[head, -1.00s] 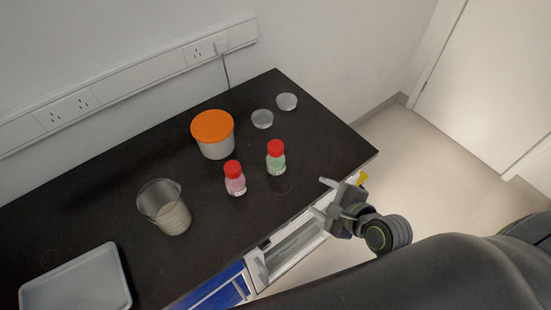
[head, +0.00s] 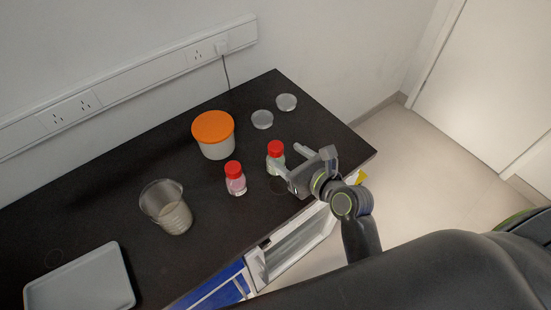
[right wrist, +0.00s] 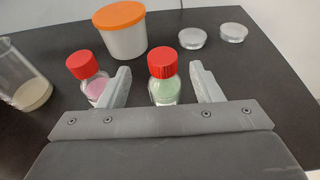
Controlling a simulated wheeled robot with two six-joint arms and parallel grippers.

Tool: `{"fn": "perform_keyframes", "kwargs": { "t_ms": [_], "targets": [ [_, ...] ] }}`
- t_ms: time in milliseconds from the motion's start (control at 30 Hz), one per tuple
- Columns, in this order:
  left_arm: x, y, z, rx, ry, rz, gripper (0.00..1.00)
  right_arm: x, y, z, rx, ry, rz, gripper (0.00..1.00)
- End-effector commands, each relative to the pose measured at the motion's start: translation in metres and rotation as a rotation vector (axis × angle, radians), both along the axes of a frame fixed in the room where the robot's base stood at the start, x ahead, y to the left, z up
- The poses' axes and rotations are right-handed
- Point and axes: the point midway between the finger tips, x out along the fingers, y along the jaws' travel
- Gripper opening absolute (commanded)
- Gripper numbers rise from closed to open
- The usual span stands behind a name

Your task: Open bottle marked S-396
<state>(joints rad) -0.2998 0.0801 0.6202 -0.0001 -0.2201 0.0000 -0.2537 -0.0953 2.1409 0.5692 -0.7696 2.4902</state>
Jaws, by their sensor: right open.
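Two small clear bottles with red caps stand upright on the dark table: one with pink contents (head: 236,180) and one with green contents (head: 276,158). No label reading S-396 can be made out on either. My right gripper (head: 289,158) is open at the green bottle. In the right wrist view the green bottle (right wrist: 165,85) stands between the two open fingers, with a gap on the right side. The pink bottle (right wrist: 88,75) is just outside the left finger there. My left gripper is not in view.
An orange-lidded tub (head: 214,140) stands behind the bottles. Two small clear dishes (head: 262,119) (head: 287,102) lie farther back. A beaker (head: 166,208) and a grey tray (head: 80,280) are to the left. An open drawer (head: 290,255) juts out at the front edge.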

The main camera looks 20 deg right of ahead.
Motion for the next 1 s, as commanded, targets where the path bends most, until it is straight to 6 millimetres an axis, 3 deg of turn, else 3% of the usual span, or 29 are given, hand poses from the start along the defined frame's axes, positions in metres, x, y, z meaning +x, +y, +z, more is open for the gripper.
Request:
{"fn": "perform_keyframes", "kwargs": {
  "t_ms": [100,433,733,1000],
  "targets": [
    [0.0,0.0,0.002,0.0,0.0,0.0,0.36,0.018,0.007,-0.005,0.001,0.0,0.002,0.59],
    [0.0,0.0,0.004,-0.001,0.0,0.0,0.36,0.037,0.013,-0.015,-0.001,0.001,0.001,0.59],
    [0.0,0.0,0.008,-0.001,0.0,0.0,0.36,0.068,0.021,-0.032,-0.001,0.001,0.0,0.59],
    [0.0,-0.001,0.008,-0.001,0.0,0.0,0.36,0.075,0.024,-0.035,-0.002,0.001,-0.001,0.59]
  ]
}}
